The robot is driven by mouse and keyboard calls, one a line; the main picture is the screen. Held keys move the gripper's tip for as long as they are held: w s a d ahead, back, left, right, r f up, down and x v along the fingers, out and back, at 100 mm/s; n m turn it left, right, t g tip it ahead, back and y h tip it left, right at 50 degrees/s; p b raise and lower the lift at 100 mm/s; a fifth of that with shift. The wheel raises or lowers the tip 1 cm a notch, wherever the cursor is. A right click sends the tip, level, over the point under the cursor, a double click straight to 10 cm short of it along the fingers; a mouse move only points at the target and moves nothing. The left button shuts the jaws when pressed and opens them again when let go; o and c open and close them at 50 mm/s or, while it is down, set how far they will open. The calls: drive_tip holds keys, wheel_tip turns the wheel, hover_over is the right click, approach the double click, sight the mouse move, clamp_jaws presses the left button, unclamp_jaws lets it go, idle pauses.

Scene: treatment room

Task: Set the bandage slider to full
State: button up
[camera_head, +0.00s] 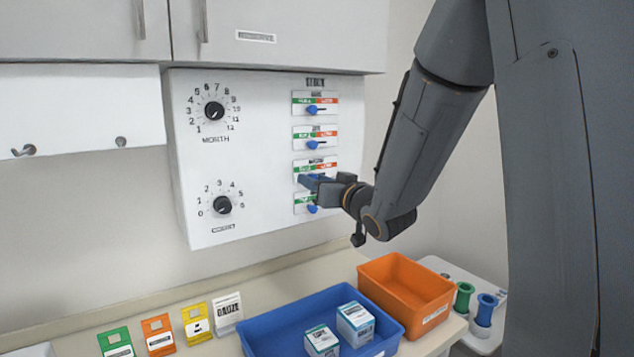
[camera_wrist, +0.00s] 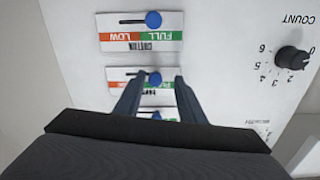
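Several slider plates with blue knobs and green FULL and red LOW bands run down the right side of the white wall panel (camera_head: 260,150). My gripper (camera_head: 306,181) is at the third plate from the top (camera_head: 300,167) and hides its knob in the head view. In the upside-down wrist view, my gripper (camera_wrist: 157,80) is open, with one finger on each side of that blue knob (camera_wrist: 154,79). The knob sits at the green-side end of its slot. The plate's name is too small and partly covered to read, so I cannot tell which slider is bandage.
The COTTON slider (camera_wrist: 153,20) is the lowest plate, with its knob at the green side. MONTH (camera_head: 214,111) and COUNT (camera_head: 222,205) dials are on the panel's left. Below are a blue bin (camera_head: 275,330) with boxes and an orange bin (camera_head: 405,285).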

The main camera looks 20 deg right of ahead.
drive_tip(key=shift+d, duration=0.15)
drive_tip(key=b+v, duration=0.2)
drive_tip(key=v, duration=0.5)
drive_tip(key=shift+s, duration=0.4)
drive_tip(key=shift+d, duration=0.1)
